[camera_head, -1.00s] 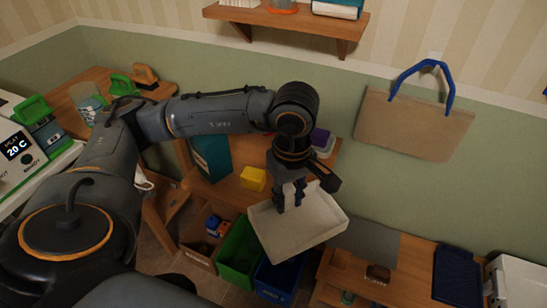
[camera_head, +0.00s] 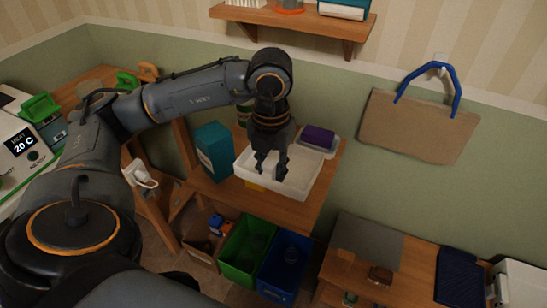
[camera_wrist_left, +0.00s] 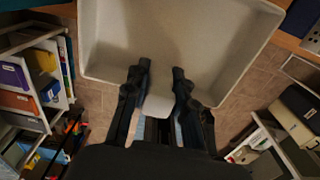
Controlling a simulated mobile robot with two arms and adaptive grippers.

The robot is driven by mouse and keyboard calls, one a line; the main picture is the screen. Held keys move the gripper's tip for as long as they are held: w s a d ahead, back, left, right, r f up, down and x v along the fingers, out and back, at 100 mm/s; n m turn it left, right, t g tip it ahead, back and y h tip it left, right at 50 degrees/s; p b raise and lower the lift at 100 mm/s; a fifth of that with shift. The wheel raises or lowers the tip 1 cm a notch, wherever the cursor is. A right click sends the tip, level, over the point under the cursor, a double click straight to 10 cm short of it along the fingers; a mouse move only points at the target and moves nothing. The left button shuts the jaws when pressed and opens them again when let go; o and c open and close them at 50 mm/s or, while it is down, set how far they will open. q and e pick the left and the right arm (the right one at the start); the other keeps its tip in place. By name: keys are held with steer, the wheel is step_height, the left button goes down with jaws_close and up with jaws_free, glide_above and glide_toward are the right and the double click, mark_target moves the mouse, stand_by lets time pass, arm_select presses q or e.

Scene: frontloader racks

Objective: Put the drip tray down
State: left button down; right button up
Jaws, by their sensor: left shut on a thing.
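The drip tray (camera_head: 308,172) is a shallow, off-white rectangular tray, roughly level over the wooden table at the back wall. My left gripper (camera_head: 270,168) points down and is shut on the tray's near side. In the left wrist view, the tray (camera_wrist_left: 185,35) fills the top, with the two fingers (camera_wrist_left: 158,82) at its near edge around a pale tab. Whether the tray's underside touches the table is hidden. My right gripper is not in view.
A teal box (camera_head: 214,150) stands left, a purple sponge (camera_head: 318,137) on a pale holder behind right. Green (camera_head: 246,250) and blue (camera_head: 285,270) bins stand below.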

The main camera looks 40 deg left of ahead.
mark_target(295, 158)
arm_select(q)
steer(key=shift+w+a+f, duration=0.1)
steer(key=shift+w, duration=0.25)
steer(key=w+f, duration=0.1)
steer(key=w, duration=0.1)
steer(key=w+f+p, duration=0.1)
steer(key=w, duration=0.2)
steer(key=w+a+f+p, duration=0.1)
steer(key=w, duration=0.1)
steer(key=shift+w+a, duration=0.1)
steer(key=shift+w, duration=0.05)
steer(key=w+f, duration=0.3)
steer(key=w+a+f, duration=0.1)
steer(key=f, duration=0.1)
steer(key=shift+w+f+p, duration=0.25)
steer(key=shift+w+p, duration=0.1)
steer(key=shift+p, duration=0.05)
steer(key=shift+w+a+f, duration=0.1)
steer(key=shift+w+f, duration=0.45)
steer(key=shift+f, duration=0.15)
step_height(295, 158, down, 2)
steer(key=shift+f+p, duration=0.1)
steer(key=shift+p, duration=0.55)
steer(key=shift+f, duration=0.35)
